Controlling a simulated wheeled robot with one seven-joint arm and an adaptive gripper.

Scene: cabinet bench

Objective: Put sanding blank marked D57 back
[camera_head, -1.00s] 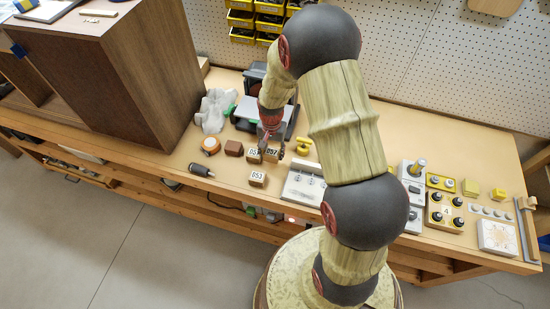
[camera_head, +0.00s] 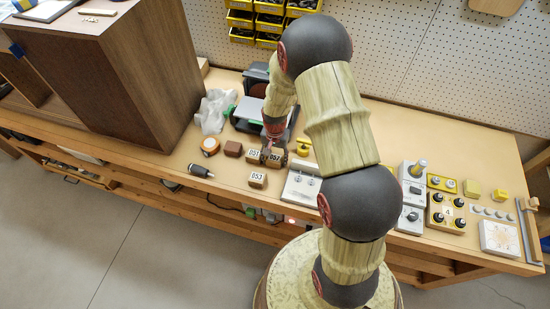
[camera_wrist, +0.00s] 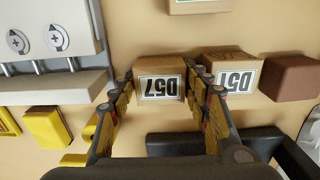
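The sanding blank marked D57 (camera_head: 275,158) is a small tan block with a white label, on the bench beside the D51 block (camera_head: 254,155). In the wrist view, the D57 blank (camera_wrist: 160,83) lies between the fingers of my gripper (camera_wrist: 160,80), label upside down. One finger is on each side, with a narrow gap visible at the left; the right finger sits in the slot between D57 and D51 (camera_wrist: 234,78). My gripper (camera_head: 275,148) is low over the blank in the head view and looks open. Whether the right finger touches is unclear.
The D53 block (camera_head: 258,179) is in front, a plain brown block (camera_head: 233,149) to the left. A grey panel with knobs (camera_head: 302,185) and a yellow piece (camera_head: 304,146) are close at the right. A black machine (camera_head: 257,88) stands behind, a wooden cabinet (camera_head: 150,75) far left.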

